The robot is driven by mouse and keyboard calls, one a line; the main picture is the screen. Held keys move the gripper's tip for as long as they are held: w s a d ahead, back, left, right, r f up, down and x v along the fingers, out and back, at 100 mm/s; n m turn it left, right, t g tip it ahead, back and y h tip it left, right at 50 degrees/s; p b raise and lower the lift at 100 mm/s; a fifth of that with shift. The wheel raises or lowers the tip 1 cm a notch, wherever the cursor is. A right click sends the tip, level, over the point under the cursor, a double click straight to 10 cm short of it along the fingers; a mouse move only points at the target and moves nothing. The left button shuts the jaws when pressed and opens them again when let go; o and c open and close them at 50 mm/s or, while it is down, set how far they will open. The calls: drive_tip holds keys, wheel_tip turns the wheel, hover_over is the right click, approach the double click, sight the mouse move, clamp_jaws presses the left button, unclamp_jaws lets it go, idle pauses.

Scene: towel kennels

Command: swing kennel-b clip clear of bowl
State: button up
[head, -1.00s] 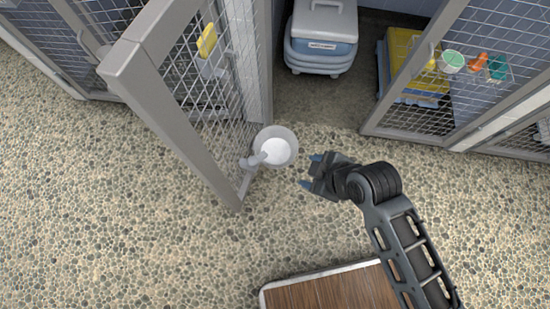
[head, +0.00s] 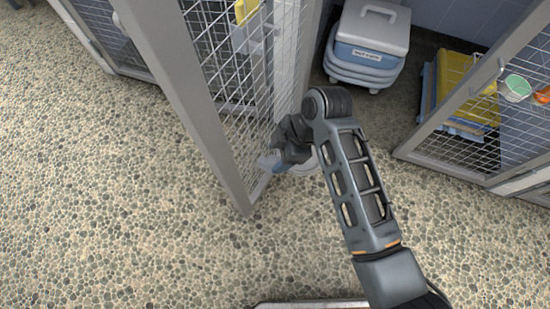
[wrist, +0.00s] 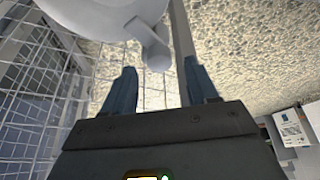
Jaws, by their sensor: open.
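The bowl (head: 306,168) is pale grey-white and hangs low at the mesh of the open kennel door (head: 178,100); my arm hides most of it in the head view. In the wrist view the bowl (wrist: 105,12) fills the upper left. The clip (wrist: 152,48) is a grey stubby lever with a rounded end, at the bowl's side. My gripper (head: 272,160) is at the door's lower edge by the bowl. In the wrist view my gripper (wrist: 161,88) is open, its blue fingertips just short of the clip's end and to either side of it. The clip is hidden in the head view.
A grey and blue lidded carrier (head: 367,45) stands at the back. Right of it is another mesh door (head: 480,95), with a yellow and blue stack (head: 468,85) behind and small cups (head: 516,88) on it. The pebbled floor at left is clear.

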drive_tip(key=shift+b+x, duration=0.35)
drive_tip(key=shift+x, duration=0.95)
drive_tip(key=shift+c, duration=0.4)
drive_tip(key=c, duration=1)
drive_tip(key=shift+o, duration=0.2)
